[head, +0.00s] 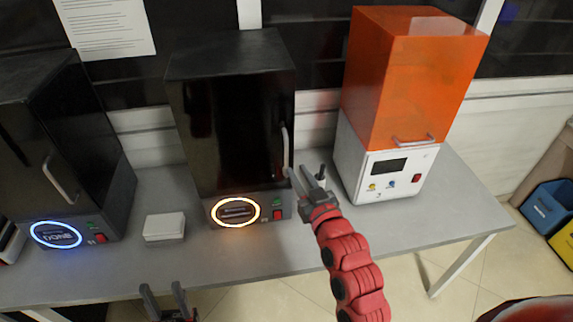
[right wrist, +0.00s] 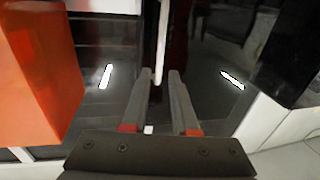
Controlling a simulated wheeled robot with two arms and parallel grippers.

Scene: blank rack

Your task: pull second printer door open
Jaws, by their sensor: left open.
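The second printer (head: 232,110) is the middle black box on the table, with an orange-lit ring (head: 235,212) at its base. Its dark front door (head: 225,145) looks closed, with a vertical silver handle (head: 285,150) on the right side. My right gripper (head: 307,176) is open beside the handle's lower end. In the right wrist view the pale handle (right wrist: 162,45) lines up with the gap between the open fingertips (right wrist: 160,73); I cannot tell whether they touch it. My left gripper (head: 163,290) is open and empty at the bottom edge of the head view.
Another black printer (head: 60,140) with a blue ring reading DONE stands at left. An orange-topped white machine (head: 400,110) stands close at right. A small white box (head: 164,226) lies on the grey table (head: 130,275). Blue and yellow bins (head: 550,205) are at far right.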

